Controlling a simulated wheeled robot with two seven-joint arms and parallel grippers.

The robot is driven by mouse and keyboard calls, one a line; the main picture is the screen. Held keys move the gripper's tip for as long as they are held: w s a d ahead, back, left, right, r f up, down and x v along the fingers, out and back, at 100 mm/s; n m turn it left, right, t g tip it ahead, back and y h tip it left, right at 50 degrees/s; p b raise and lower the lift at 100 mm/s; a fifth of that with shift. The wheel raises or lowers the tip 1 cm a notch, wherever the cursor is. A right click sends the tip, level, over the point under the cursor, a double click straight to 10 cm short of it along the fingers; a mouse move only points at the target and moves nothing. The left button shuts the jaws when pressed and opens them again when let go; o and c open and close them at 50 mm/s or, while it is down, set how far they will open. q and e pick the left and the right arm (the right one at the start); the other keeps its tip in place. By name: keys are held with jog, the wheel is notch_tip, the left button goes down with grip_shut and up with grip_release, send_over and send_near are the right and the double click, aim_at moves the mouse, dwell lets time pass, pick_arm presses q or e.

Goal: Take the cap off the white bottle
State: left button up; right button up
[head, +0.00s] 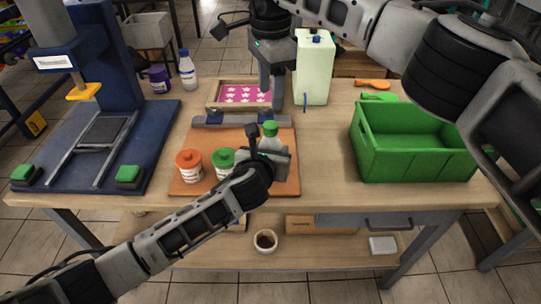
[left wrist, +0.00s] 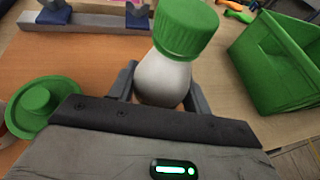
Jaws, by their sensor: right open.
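The white bottle (left wrist: 162,80) with a green cap (left wrist: 187,27) shows in the left wrist view between my left gripper's fingers (left wrist: 162,92), which press close on both sides of its body below the cap. In the head view the bottle (head: 271,142) stands on the brown board, its lower part hidden by my left gripper (head: 266,158). The cap (head: 270,128) is on the bottle. My right gripper (head: 273,88) is open and points down behind the bottle, near the pink star-patterned screen (head: 242,94), apart from the cap.
An orange-lidded jar (head: 189,165) and a green-lidded jar (head: 223,163) stand left of the bottle on the brown board (head: 287,180). A green crate (head: 412,166) is at right. A large pale container (head: 314,70) stands behind. A blue press (head: 100,120) fills the left.

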aim_at(271, 125)
pick_arm(q)
grip_shut()
pick_arm(e)
jog(key=m, duration=2)
jog(key=shift+a, duration=0.1)
jog(key=m, duration=1.4)
jog(key=shift+m, duration=0.4)
jog(key=m, duration=0.4)
jog(key=shift+m, duration=0.4)
jog(key=m, duration=0.5)
jog(key=shift+f, duration=4)
